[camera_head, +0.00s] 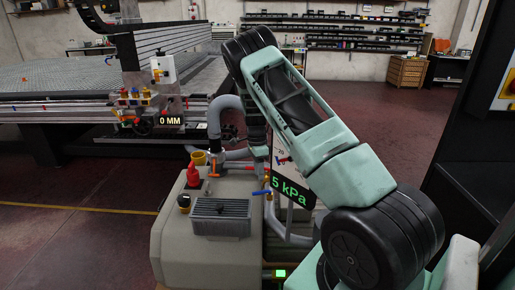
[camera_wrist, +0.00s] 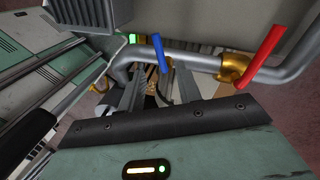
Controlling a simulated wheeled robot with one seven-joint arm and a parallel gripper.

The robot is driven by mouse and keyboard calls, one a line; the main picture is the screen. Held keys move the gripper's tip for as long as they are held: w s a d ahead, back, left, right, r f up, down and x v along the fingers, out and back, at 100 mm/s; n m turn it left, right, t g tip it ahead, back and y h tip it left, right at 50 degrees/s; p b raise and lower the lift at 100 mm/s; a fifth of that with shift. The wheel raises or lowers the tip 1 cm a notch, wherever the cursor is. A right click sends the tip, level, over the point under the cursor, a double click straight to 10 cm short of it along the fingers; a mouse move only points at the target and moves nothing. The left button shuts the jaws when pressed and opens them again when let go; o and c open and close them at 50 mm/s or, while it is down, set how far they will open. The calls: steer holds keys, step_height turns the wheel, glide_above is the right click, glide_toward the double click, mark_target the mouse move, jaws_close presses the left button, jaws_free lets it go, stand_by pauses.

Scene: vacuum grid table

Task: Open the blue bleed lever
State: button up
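The blue bleed lever (camera_wrist: 160,53) stands near a grey pipe (camera_wrist: 195,60) in the wrist view, upright and slightly tilted. In the head view the blue lever (camera_head: 262,192) shows as a small bar beside the pump housing, left of the "5 kPa" display (camera_head: 289,190). My gripper (camera_wrist: 160,75) is open and empty in the wrist view. Its two grey fingers lie to either side of the lever's line, with the lever appearing between and just beyond the tips. I cannot tell the depth gap or any contact.
A red lever (camera_wrist: 262,53) on a brass valve (camera_wrist: 235,68) stands right of the blue one. A grid table (camera_head: 60,80) stands behind; open floor lies left.

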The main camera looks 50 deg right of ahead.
step_height(320, 180, up, 11)
steer(key=w+d, duration=0.1)
steer(key=w, duration=0.1)
steer(key=shift+f, duration=0.15)
stand_by(0.4)
steer(key=s+a+r+n, duration=0.25)
steer(key=a+n, duration=0.25)
steer(key=a, duration=0.6)
steer(key=s+a+r+n+p, duration=0.1)
steer(key=s+a+r+n, duration=0.3)
steer(key=a, duration=0.7)
steer(key=a+r+n, duration=0.2)
steer(key=a+n, duration=0.4)
steer(key=a, duration=0.5)
steer(key=s+a+r+n, duration=0.3)
steer(key=s+a+n, duration=0.5)
steer(key=s+a, duration=0.35)
steer(key=s+a+n+t+p, duration=0.1)
steer(key=s+a+n, duration=0.1)
steer(key=s+n, duration=0.7)
steer(key=s, duration=0.4)
steer(key=shift+f+t+h, duration=0.3)
steer(key=shift+t, duration=0.1)
